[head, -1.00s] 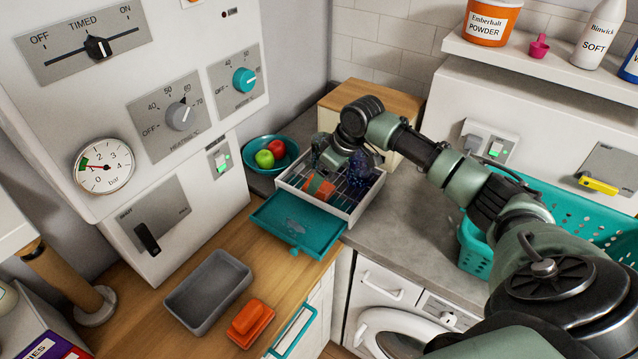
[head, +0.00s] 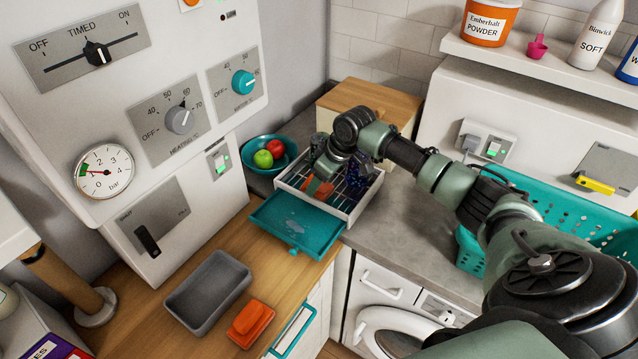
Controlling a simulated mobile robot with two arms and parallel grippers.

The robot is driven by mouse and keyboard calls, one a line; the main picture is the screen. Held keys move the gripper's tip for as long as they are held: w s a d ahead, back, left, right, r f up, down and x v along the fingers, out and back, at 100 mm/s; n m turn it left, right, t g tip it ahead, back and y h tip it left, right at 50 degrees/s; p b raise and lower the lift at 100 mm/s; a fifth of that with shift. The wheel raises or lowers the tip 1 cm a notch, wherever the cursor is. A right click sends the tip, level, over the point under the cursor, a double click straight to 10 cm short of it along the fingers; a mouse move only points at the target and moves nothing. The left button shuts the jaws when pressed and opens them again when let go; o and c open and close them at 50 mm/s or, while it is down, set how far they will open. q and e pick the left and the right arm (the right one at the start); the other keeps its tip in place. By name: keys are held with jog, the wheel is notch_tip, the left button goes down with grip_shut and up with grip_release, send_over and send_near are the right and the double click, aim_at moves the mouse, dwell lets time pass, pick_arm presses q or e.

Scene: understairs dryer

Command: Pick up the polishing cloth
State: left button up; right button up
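A dark blue, speckled, crumpled item (head: 357,186), which looks like the polishing cloth, is in the white wire-bottomed box (head: 346,216) with the teal front flap (head: 297,226). My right arm reaches in from the right, and its wrist and gripper (head: 326,172) hang over this box. The gripper is beside and partly in front of the dark blue item, hiding part of it. Its fingers are too small and covered to tell if they are open or touching anything. An orange item (head: 318,189) also lies in the box, below the gripper. My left gripper is not in view.
A teal bowl (head: 250,163) with fruit stands left of the box, and a wood-topped cabinet (head: 372,95) behind it. A teal basket (head: 470,250) is at right.

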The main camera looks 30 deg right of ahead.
notch_tip(320, 180, up, 20)
jog(key=b, duration=0.4)
